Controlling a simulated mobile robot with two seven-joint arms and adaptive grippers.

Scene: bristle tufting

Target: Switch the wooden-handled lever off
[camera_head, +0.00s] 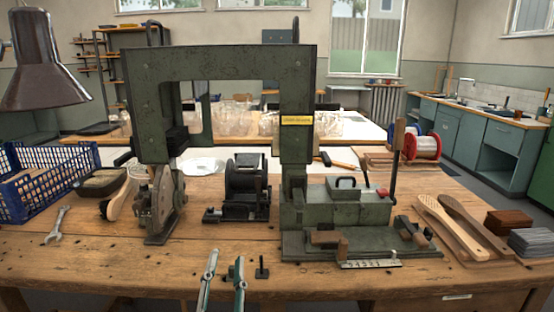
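The wooden-handled lever (397,150) stands nearly upright at the right side of the dark green machine (345,208), with its wooden grip at the top and a thin dark rod below. A short lever with a red knob (383,192) sits just left of its rod. My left gripper (225,262) comes in at the bottom edge, left of centre; its two slim fingers are spread apart with nothing held between them. It is well in front and to the left of the lever, touching nothing that I can make out. My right gripper does not show.
The machine's tall frame (220,63) arches over the workbench (115,255). A blue crate (45,180) and lamp (40,60) stand left, with a wrench (57,226) near the front. Wooden paddles (455,226) and blocks (508,222) lie right. Small dark posts (262,268) stand near the gripper.

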